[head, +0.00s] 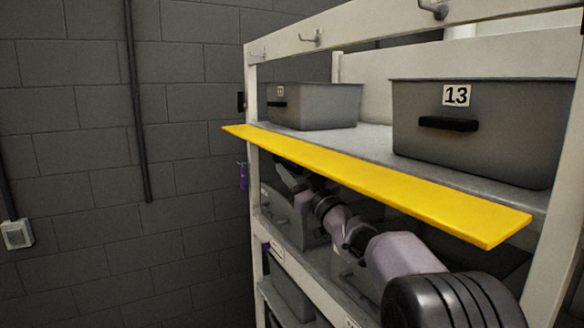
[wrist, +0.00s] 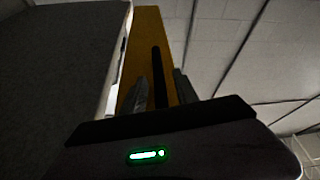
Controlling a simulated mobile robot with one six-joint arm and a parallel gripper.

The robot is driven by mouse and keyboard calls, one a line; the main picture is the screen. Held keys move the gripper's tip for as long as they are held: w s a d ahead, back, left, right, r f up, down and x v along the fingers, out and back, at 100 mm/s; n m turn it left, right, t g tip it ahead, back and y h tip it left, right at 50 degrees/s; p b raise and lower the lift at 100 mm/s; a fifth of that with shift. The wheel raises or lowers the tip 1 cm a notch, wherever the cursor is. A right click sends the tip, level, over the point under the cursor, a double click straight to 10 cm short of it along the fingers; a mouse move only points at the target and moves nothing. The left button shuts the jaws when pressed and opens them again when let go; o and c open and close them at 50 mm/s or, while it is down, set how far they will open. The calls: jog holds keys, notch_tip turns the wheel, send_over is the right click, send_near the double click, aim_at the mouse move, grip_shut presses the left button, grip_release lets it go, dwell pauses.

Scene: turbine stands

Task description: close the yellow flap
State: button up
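The yellow flap (head: 370,178) is a long flat panel that sticks out roughly level from the front edge of the upper shelf. My gripper (head: 287,178) is below the flap near its far left end, partly hidden in shadow. In the wrist view my gripper (wrist: 160,92) has its two fingers apart, with nothing seen held between them. The flap's underside (wrist: 142,45) shows beyond the fingers, with a dark narrow strip along it. I cannot tell whether the fingers touch the flap.
Grey bins stand on the shelf above the flap, one labelled 13 (head: 480,130) and a smaller one (head: 312,106) further back. More bins sit on the lower shelves behind my arm. A white upright (head: 252,190) is close to my gripper. Free space lies left, before the block wall (head: 185,210).

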jog(key=shift+c, duration=0.5)
grip_shut()
dwell(0.8)
